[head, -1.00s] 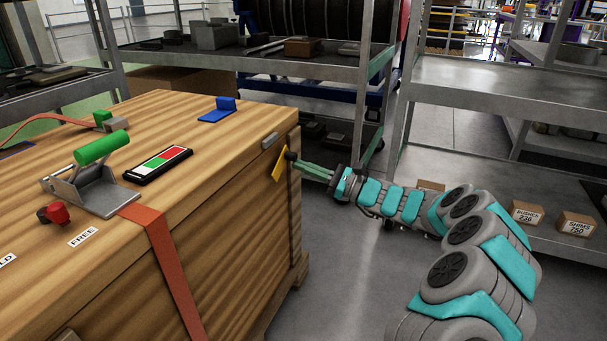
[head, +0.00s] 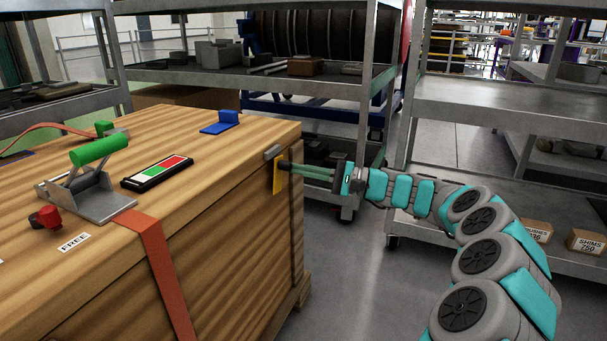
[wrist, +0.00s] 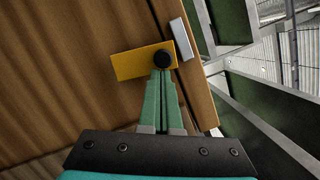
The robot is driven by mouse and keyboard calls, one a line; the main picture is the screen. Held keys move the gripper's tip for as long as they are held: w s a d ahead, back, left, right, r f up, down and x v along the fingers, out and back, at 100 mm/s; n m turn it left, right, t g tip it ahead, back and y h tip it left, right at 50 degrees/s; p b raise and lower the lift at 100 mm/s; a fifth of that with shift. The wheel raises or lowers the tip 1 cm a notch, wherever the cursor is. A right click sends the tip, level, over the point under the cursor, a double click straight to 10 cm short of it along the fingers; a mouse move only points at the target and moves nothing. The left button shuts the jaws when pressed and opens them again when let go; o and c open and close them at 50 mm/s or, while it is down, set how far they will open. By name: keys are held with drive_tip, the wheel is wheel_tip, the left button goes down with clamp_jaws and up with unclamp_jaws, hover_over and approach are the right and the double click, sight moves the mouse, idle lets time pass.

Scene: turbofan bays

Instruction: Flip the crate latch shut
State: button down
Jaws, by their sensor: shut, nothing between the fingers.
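The yellow latch plate (head: 278,178) is on the crate's (head: 230,215) side near its top right corner, hanging nearly upright. A small grey catch (head: 272,152) sits just above it at the top edge. In the wrist view the yellow plate (wrist: 132,65) stretches left from a black round knob (wrist: 163,60), and the grey catch (wrist: 180,40) is to the upper right, close to the plate. My gripper (head: 288,167) is shut and empty, its green fingertips at the knob; they also show in the wrist view (wrist: 162,76). I cannot tell whether they touch it.
On the crate top are a green-handled clamp (head: 100,193) with an orange strap (head: 160,260), a red knob (head: 45,217), a red-green panel (head: 158,172) and a blue bracket (head: 222,124). Metal shelving (head: 480,107) stands behind and right of my arm. Floor right of the crate is clear.

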drive_tip(key=shift+s+r, duration=0.2)
drive_tip(key=shift+s, duration=0.05)
idle(0.7)
